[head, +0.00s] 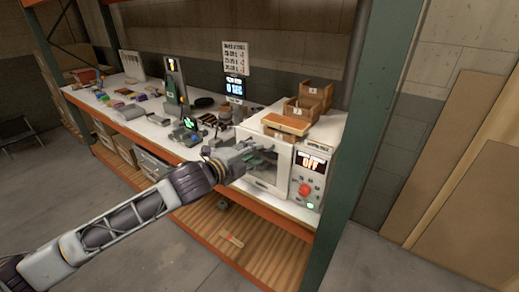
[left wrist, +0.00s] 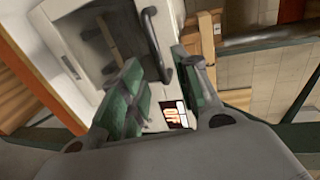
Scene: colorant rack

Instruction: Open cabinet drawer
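A white box-shaped cabinet (head: 281,174) with a dark window stands at the right end of the workbench shelf. Its front door (left wrist: 75,30) fills the upper left of the left wrist view. A dark curved handle (left wrist: 153,40) stands out from that front. My left gripper (head: 252,155) is in front of the cabinet, reaching in from the left. In the left wrist view my left gripper (left wrist: 165,82) has its green-padded fingers apart, with the handle's near part between them. I cannot tell whether either pad touches it. My right gripper is in neither view.
A control panel (head: 308,175) reading "OFF" with a red knob adjoins the cabinet's right side. Wooden boxes (head: 306,103) sit on top. A green rack post (head: 352,140) rises close to the right. Small tools and devices cover the shelf (head: 150,126) to the left.

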